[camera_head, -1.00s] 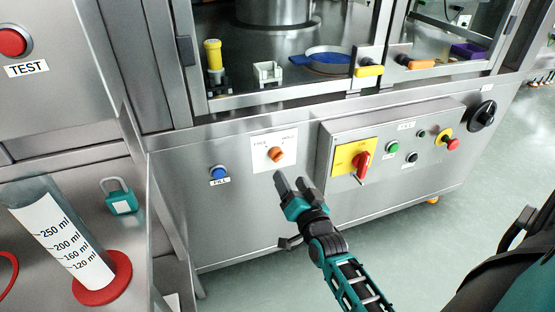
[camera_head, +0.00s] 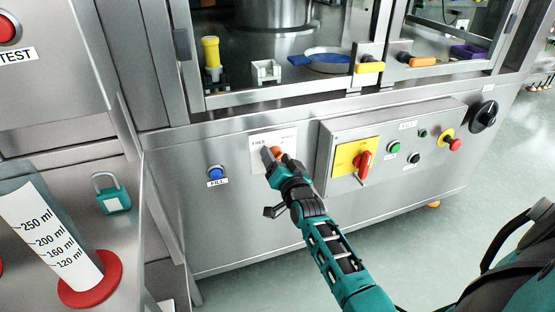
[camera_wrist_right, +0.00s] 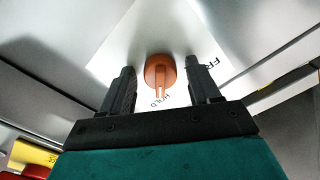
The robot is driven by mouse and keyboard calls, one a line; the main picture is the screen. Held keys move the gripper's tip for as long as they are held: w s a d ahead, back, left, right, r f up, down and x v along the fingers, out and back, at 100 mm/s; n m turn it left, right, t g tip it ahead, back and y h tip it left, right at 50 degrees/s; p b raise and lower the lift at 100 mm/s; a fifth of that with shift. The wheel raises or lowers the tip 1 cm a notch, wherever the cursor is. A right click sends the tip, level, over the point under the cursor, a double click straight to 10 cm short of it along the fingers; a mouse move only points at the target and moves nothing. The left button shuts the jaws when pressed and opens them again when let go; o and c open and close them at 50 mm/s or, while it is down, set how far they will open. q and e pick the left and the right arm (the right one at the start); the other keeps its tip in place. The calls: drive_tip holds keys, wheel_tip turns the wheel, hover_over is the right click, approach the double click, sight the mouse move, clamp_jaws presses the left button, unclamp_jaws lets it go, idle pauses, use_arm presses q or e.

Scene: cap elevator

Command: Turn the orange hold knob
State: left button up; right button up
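The orange hold knob (camera_head: 277,150) sits on a white label plate (camera_head: 256,139) on the steel front panel. In the head view it is partly hidden by my right gripper (camera_head: 272,158), which is at the plate. In the right wrist view the round knob (camera_wrist_right: 161,74) with its raised grip bar lies between the two dark fingers of my right gripper (camera_wrist_right: 160,84). The fingers are open, with a gap on each side of the knob. The word HOLD shows near the knob's lower edge in that view. My left gripper is not in view.
A blue FILL button (camera_head: 216,172) is left of the plate. A control box (camera_head: 322,175) with a red switch (camera_head: 363,161) on yellow stands to the right. A teal padlock (camera_head: 111,193) and a measuring cylinder (camera_head: 52,240) are at the left.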

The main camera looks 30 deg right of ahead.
drive_tip(key=c, duration=0.9)
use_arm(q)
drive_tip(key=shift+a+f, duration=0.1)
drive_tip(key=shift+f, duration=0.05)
use_arm(e)
drive_tip(key=shift+c, duration=0.2)
